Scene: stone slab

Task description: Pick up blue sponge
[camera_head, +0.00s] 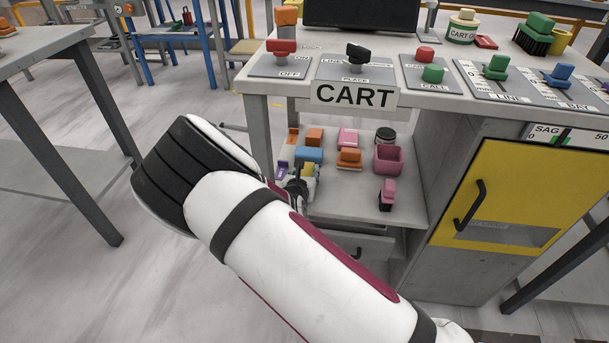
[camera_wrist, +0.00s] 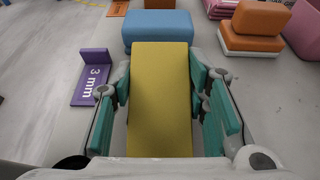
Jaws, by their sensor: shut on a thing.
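A blue block (camera_wrist: 158,28), which matches the blue sponge, lies on the cart's lower shelf just beyond my fingertips. It also shows in the head view (camera_head: 309,154). A flat yellow block (camera_wrist: 160,95) runs from between my fingers up to the blue block's near face. I cannot tell if the two are joined or only touching. My gripper (camera_wrist: 163,98) is shut on the yellow block, with teal pads on both sides of it. In the head view my arm hides most of the gripper, and a little yellow (camera_head: 308,170) shows by it.
A purple "3 mm" piece (camera_wrist: 93,78) stands left of my gripper. Orange blocks (camera_wrist: 255,25) are at the right. A pink bin (camera_head: 388,159) and a pink-topped brush (camera_head: 387,194) sit farther right on the shelf (camera_head: 345,208). The cart top (camera_head: 290,92) overhangs the shelf.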

